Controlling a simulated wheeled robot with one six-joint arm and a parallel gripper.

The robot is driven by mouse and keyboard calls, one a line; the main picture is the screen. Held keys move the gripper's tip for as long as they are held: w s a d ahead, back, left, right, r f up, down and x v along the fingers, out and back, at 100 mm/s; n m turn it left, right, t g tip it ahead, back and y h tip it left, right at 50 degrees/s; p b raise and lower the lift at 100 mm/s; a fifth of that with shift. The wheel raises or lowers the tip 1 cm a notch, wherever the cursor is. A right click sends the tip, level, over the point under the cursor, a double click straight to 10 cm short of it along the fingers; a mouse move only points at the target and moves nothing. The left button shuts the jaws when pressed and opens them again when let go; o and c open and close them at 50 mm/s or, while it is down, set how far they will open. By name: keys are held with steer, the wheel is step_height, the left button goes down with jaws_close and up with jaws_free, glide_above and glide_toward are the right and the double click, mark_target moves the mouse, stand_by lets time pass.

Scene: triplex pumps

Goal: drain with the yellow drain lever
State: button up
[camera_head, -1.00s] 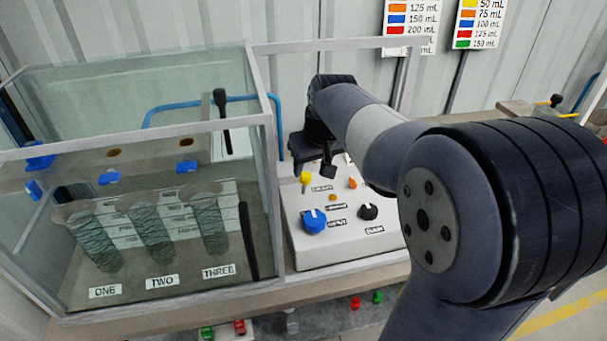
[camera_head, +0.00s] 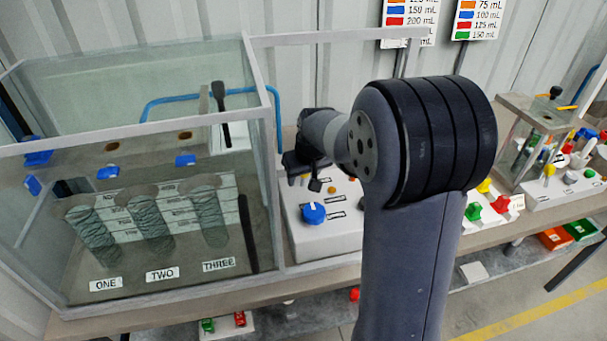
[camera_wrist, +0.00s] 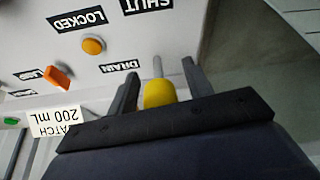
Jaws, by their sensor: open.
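The yellow drain lever (camera_wrist: 159,94) shows in the wrist view as a rounded yellow knob on a pale grey stem, near the "DRAIN" label (camera_wrist: 122,67). My gripper (camera_wrist: 159,70) is open, with one dark finger on each side of the lever. Whether either finger touches it I cannot tell. In the head view my gripper (camera_head: 305,170) is low over the white control panel (camera_head: 327,237), and it hides the lever there.
A blue knob (camera_head: 313,213) stands on the panel in front of my gripper. The glass tank (camera_head: 150,243) with three containers labelled ONE, TWO and THREE is at the left. An orange button (camera_wrist: 93,45) and an orange switch (camera_wrist: 57,77) are near the lever.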

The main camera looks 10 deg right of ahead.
jaws_close()
stand_by(0.5)
